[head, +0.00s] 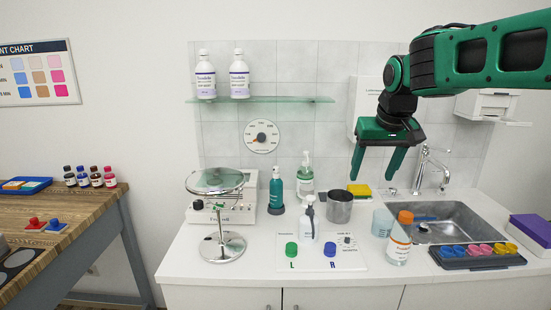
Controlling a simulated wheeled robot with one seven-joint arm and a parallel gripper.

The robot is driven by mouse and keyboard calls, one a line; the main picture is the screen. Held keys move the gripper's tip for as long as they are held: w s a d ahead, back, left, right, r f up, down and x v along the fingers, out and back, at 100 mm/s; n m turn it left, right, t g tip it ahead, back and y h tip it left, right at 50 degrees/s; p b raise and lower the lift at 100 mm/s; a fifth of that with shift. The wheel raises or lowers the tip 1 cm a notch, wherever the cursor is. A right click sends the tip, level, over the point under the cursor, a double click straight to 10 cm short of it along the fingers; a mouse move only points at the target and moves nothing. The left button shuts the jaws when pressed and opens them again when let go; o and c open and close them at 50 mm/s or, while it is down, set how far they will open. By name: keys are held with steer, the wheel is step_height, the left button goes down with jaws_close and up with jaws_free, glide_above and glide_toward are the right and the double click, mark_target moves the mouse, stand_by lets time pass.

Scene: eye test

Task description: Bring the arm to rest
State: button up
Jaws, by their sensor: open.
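My green and black arm reaches in from the upper right of the head view. My gripper (376,180) points down, with its two green fingers apart and nothing between them. It is above the white counter, over the area between the yellow sponge and the sink. It appears clear of the things below it.
The white counter (190,262) holds a metal cup (340,206), a yellow sponge (359,189), an orange-capped jar (398,246), a round stand (222,245) and several bottles. A faucet (424,165) rises behind the sink (455,216). A glass shelf (300,99) holds two bottles. A wooden table (80,205) stands left.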

steer(key=s+d+f+m+g+h, duration=0.1)
steer(key=s+d+f+m, duration=0.15)
steer(key=s+d, duration=0.45)
steer(key=s+d+f+m+g, duration=0.1)
steer(key=s+d+f, duration=0.4)
steer(key=s, duration=0.4)
steer(key=s+d+f+m+g, duration=0.1)
steer(key=s+f, duration=0.3)
steer(key=s, duration=0.5)
steer(key=s+d+f+m+g+y, duration=0.1)
steer(key=s+d+f, duration=0.3)
steer(key=s, duration=0.6)
steer(key=shift+f+m, duration=0.35)
steer(key=shift+w+f+g, duration=0.25)
steer(key=shift+w+g, duration=0.05)
steer(key=shift+w, duration=0.35)
